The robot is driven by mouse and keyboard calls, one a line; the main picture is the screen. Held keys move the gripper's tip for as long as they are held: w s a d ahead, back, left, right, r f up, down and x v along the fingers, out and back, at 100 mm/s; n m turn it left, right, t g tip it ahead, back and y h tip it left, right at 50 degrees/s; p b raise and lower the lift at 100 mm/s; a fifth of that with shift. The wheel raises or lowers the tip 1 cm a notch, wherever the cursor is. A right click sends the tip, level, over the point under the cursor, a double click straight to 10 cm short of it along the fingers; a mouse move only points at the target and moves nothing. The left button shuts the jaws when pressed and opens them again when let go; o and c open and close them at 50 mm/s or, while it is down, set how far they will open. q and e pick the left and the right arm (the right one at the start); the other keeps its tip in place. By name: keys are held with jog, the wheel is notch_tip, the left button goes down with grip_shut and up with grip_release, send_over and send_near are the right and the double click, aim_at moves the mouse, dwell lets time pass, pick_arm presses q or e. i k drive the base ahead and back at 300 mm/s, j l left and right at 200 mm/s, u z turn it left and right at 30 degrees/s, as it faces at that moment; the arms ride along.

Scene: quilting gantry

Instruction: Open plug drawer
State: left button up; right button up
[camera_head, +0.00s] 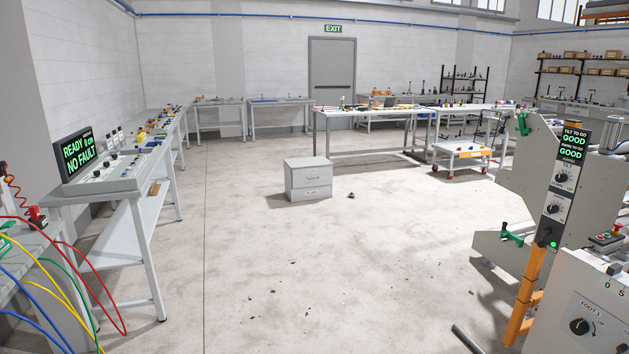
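A small grey cabinet (308,179) with two drawers stands alone on the floor near the middle of the view. Each drawer front has a small label or handle, too small to read. Both drawers, the upper (312,177) and the lower (312,191), look closed. I cannot tell which one is the plug drawer. Neither of my grippers shows in this view.
A bench with a control console (115,170) and a lit screen stands at left, with coloured cables nearby. A large machine (560,200) with green clamps fills the right. A white cart (460,158) stands behind. The floor (340,260) before the cabinet is mostly open, with small dark debris.

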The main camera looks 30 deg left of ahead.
aim_at(314, 176)
jog(key=i+j+u, duration=0.25)
jog(key=i, duration=0.15)
jog(key=i+u, duration=0.25)
jog(key=i, duration=0.15)
jog(key=i+u, duration=0.15)
jog(key=i, duration=6.85)
jog(key=l, duration=0.15)
